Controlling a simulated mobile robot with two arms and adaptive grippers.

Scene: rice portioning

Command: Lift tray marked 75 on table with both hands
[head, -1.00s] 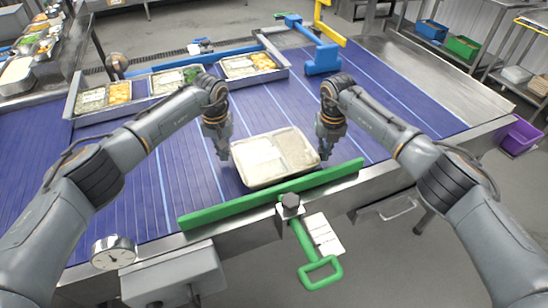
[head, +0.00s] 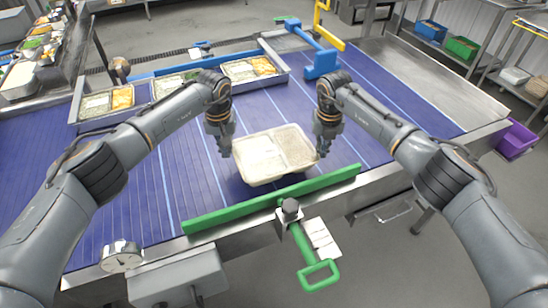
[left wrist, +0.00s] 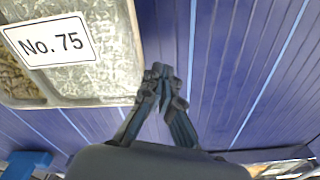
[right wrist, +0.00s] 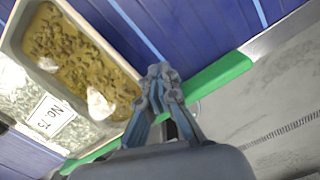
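The tray marked 75 (head: 286,179) is pale and divided, with a clear film over one part. In the head view it is over the blue belt behind the green bar. Its "No. 75" label shows in the left wrist view (left wrist: 98,88) and in the right wrist view (right wrist: 84,137), where brown food fills one compartment. My left gripper (head: 227,150) is at the tray's left side and my right gripper (head: 323,150) at its right side. Both have their fingertips together, pointing down beside the rim. Nothing shows between the fingers.
The green bar (head: 220,214) with its handle runs along the belt's front edge. Several filled trays (head: 250,70) stand in a metal channel behind. A blue arm (head: 321,60) crosses the back of the belt (head: 390,100). A dial (head: 121,257) is at front left.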

